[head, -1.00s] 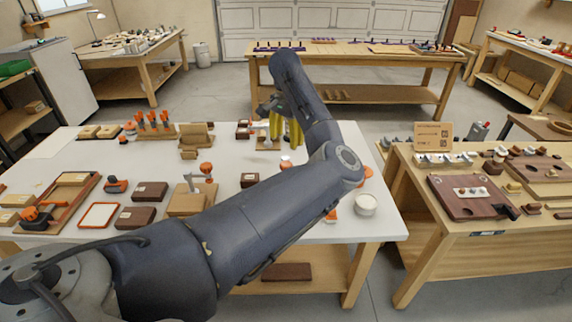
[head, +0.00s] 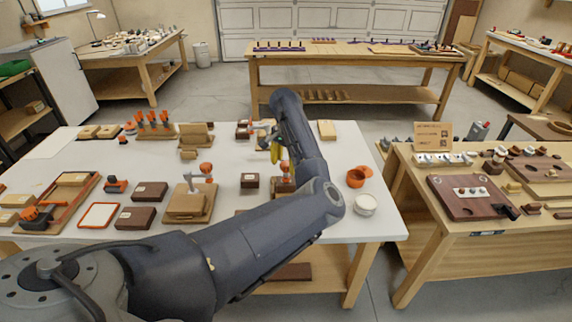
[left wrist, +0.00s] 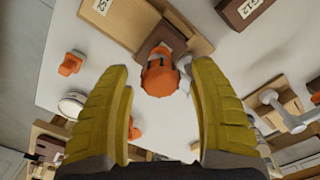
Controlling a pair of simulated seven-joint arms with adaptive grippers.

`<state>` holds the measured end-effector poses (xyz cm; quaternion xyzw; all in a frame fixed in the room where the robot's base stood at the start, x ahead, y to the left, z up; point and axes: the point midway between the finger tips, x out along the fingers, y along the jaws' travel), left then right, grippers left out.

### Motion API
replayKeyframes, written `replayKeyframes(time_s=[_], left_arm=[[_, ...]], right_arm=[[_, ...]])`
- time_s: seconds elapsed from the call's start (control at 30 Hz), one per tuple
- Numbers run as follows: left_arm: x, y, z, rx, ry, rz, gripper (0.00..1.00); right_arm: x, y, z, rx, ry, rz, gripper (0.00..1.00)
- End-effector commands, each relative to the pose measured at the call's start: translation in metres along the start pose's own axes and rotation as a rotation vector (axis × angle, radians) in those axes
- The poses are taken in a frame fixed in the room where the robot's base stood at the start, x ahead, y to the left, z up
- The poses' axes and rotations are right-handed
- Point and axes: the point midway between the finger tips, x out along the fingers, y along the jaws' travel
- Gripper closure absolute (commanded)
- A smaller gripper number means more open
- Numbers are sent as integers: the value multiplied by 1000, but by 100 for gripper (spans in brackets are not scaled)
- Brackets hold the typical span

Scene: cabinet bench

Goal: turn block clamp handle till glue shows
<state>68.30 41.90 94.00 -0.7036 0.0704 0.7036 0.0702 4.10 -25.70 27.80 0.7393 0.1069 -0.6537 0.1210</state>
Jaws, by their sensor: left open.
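An orange clamp handle (left wrist: 160,75) stands on a dark block on a tan board in the left wrist view. In the head view an orange knob (head: 285,168), partly behind my arm, seems to be the same handle. My left gripper (left wrist: 158,82) is open, its two yellow fingers either side of the handle with visible gaps. I cannot tell how far the handle is below the fingertips. In the head view my left gripper (head: 267,139) is partly hidden by its own wrist. The block's glue joint is too small or hidden to read. My right gripper is out of view.
A dark labelled block (head: 249,181) is close by. An orange cup (head: 355,178) and a white round tub (head: 365,204) stand near the right table edge.

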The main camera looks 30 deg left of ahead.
Motion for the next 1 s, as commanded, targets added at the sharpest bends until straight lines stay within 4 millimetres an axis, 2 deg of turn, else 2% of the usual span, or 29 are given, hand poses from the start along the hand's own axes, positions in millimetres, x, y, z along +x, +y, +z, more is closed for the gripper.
replayKeyframes(time_s=[0.2, 0.73, 1.0], left_arm=[[0, 0, 0, 0, 0, 0, 39], [0, 0, 0, 0, 0, 0, 100], [0, 0, 0, 37, 0, 0, 100]], right_arm=[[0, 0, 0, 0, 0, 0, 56], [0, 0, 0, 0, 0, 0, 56], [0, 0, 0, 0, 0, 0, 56]])
